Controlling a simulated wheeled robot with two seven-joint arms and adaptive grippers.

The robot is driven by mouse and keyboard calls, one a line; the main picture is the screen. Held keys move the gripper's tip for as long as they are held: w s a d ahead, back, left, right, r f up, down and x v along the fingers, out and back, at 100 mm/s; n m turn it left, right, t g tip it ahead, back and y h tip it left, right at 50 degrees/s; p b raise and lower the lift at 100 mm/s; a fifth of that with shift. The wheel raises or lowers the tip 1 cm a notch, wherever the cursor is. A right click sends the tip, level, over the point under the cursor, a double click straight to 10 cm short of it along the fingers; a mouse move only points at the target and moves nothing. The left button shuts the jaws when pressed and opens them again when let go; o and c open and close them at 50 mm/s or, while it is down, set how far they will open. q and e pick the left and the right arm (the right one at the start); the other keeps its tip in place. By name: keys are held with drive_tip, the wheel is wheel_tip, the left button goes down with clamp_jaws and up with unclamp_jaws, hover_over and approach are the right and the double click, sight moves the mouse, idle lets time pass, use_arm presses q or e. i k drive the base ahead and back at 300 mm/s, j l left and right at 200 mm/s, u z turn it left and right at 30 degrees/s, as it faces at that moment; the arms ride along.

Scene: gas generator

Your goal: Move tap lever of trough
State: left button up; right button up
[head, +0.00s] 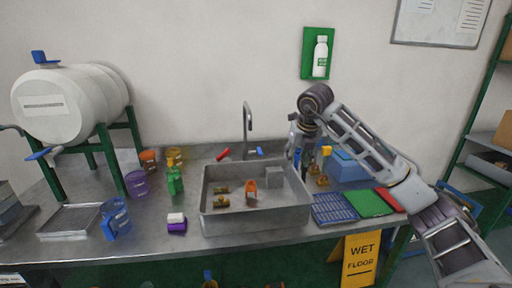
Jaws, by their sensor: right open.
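The trough is a grey metal sink (255,222) set in the counter. Its curved tap (247,124) stands at the back edge. A red lever (223,154) lies left of the tap's base, and a blue lever (259,151) sits just right of it. My right gripper (302,160) points down over the sink's back right corner, right of the blue lever and apart from it. It is open, with nothing visible between its fingers; the fingertips are small and partly unclear. My left gripper is out of view.
The sink holds several small brass and orange parts and a grey block (275,178). Right of it are a blue box (348,167) and blue, green and red trays (368,203). A white barrel (70,102) on a green stand, coloured cups and a green bottle (175,181) stand left.

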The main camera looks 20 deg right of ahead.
sight(258, 149)
drive_tip(key=i, duration=0.95)
